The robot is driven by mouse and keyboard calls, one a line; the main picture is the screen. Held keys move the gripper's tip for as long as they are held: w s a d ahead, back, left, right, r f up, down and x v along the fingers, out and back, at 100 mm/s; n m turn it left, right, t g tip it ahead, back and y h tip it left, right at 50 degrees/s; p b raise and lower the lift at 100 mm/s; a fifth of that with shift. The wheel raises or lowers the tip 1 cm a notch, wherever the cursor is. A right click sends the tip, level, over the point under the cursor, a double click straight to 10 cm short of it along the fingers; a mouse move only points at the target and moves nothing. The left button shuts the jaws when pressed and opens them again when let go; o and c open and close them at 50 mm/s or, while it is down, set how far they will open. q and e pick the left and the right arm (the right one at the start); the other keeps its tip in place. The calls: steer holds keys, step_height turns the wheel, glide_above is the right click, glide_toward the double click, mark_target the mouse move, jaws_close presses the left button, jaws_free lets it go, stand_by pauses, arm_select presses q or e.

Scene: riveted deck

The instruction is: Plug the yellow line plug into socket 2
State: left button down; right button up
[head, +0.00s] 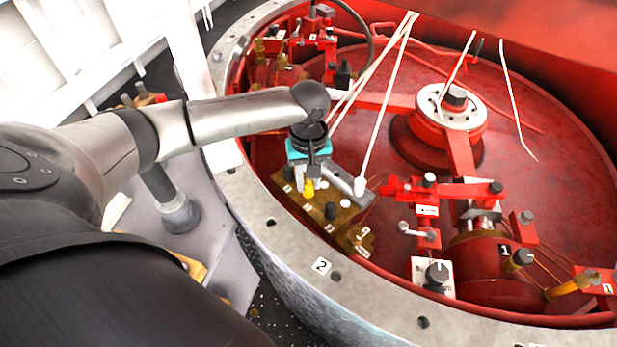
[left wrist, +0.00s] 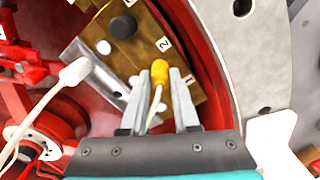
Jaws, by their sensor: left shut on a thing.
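The yellow line plug (head: 309,188) is held at the tips of my left gripper (head: 311,172), over the brass socket panel (head: 318,211). In the left wrist view my left gripper (left wrist: 157,88) is shut on the yellow plug (left wrist: 159,72), with its pale cable running back between the fingers. The brass panel (left wrist: 141,52) lies beyond, with a white tag reading 2 (left wrist: 163,44) close to the plug. I cannot tell whether the plug's tip is inside a socket or just above one. My right gripper is not in view.
A white plug (head: 359,186) with a cord stands beside the panel, near a grey bar (head: 338,177). A black knob (head: 330,210) rises from the panel. The pale riveted rim (head: 290,243) curves in front. Red pipes and valves (head: 440,188) crowd the right.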

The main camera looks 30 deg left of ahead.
arm_select(q)
steer(key=shift+f+p, duration=0.2)
steer(key=shift+p, duration=0.15)
stand_by(0.5)
steer(key=c, duration=0.6)
jaws_free()
step_height(320, 180, up, 15)
steer(key=p, duration=0.4)
steer(key=shift+r, duration=0.1)
